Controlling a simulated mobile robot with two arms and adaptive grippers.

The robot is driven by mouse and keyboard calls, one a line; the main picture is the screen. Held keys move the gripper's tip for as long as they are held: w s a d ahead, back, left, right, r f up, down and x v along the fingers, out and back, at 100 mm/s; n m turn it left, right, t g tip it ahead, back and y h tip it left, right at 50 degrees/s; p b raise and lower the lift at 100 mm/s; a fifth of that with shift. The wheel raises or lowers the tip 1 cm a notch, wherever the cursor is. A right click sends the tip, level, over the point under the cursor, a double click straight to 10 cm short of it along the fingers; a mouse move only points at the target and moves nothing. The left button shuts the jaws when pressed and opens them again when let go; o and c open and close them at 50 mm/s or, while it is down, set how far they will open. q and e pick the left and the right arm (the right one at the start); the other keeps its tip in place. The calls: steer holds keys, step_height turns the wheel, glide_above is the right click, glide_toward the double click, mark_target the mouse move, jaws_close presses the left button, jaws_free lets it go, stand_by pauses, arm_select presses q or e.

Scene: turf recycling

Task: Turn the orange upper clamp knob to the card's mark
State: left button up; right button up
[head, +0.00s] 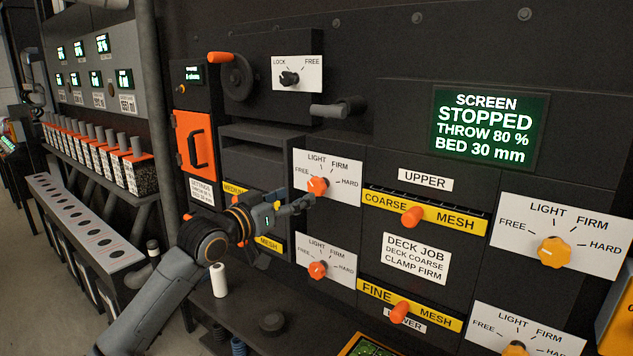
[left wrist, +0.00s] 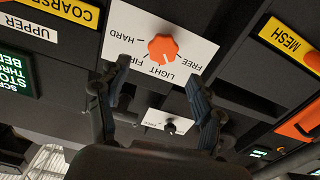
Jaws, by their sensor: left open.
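The orange upper clamp knob (head: 318,185) sits on a white dial plate (head: 344,168) lettered FREE, LIGHT, FIRM, HARD. It also shows, upside down, in the left wrist view (left wrist: 163,47), where its pointer seems to face LIGHT; the exact setting is too small to tell. The card (head: 416,258) reads DECK JOB, DECK COARSE, CLAMP FIRM. My left gripper (head: 303,203) is open and empty, just left of and below the knob in the head view. In the left wrist view its fingers (left wrist: 160,75) stand apart on either side of the knob, not touching it. My right gripper is out of view.
A second orange knob (head: 317,270) sits below on a like dial. Orange mesh handles (head: 412,216) stick out to the right. Yellow knobs (head: 554,252) are farther right. A grey lever (head: 338,108) juts out above. A white bottle (head: 218,280) stands on the shelf below.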

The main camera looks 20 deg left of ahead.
mark_target(314, 187)
arm_select(q)
steer(key=p+x, duration=0.1)
steer(key=x, duration=0.7)
steer(key=shift+w+a+p, duration=0.1)
steer(key=shift+p, duration=0.3)
steer(key=shift+w+f, duration=0.1)
steer(key=shift+w, duration=0.25)
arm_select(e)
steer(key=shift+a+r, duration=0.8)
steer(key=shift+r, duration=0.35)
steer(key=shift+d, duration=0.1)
arm_select(q)
steer(key=shift+c, duration=1.1)
steer(key=c, duration=0.9)
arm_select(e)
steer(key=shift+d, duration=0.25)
